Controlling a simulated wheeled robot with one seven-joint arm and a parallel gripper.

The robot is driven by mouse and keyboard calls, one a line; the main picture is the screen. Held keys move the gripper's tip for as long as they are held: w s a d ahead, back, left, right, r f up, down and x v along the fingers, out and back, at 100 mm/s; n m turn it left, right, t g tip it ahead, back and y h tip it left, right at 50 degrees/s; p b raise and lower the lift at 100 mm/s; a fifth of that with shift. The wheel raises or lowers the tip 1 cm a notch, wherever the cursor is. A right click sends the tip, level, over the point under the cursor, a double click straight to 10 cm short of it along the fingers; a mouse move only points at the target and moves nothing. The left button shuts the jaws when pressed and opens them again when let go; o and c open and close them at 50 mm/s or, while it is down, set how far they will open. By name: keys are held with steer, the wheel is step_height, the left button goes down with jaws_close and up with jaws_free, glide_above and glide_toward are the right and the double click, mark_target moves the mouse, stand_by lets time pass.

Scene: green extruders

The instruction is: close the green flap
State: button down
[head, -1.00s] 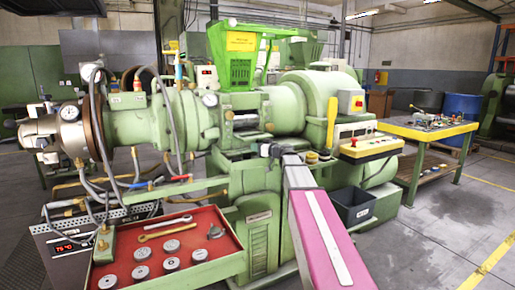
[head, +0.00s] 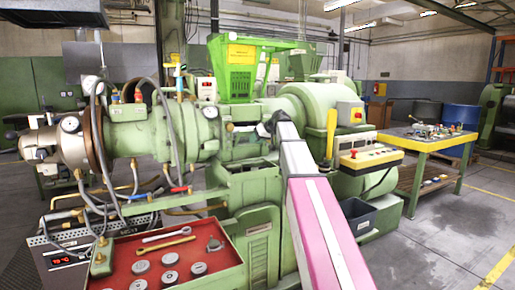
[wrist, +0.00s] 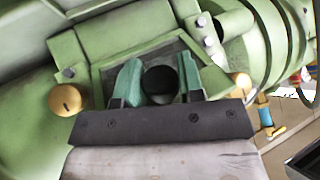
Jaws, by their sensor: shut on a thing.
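In the wrist view, my gripper (wrist: 159,62) has its two teal fingers on either side of a dark round knob (wrist: 160,86). The fingers are closed on the knob. Behind it lies a dark panel with a green frame (wrist: 101,82), which seems to be the green flap; the fingers and palm cover part of it. In the head view, my gripper (head: 275,119) is small and dark at the machine's middle, just right of the feed opening below the bright green hopper (head: 240,72). The flap cannot be clearly told apart there, and its angle is unclear.
A brass knob (wrist: 67,99) sits left of the frame in the wrist view. In the head view, hoses and a red tool tray (head: 125,252) are at the left.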

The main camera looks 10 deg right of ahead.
steer(key=shift+m+g+h, duration=0.3)
steer(key=shift+g+h, duration=0.1)
steer(key=shift+g, duration=0.5)
steer(key=w+r, duration=0.2)
steer(key=w+a+r, duration=0.1)
steer(key=w+r, duration=0.1)
steer(key=shift+a+r, duration=0.2)
steer(key=shift+r, duration=0.05)
steer(key=shift+w+a+r, duration=0.25)
steer(key=shift+w+r, duration=0.15)
steer(key=shift+w, duration=0.25)
steer(key=shift+w+a+r, duration=0.2)
steer(key=shift+w+r, duration=0.15)
steer(key=shift+w, duration=0.3)
steer(key=c, duration=0.8)
jaws_free()
steer(key=shift+d, duration=0.1)
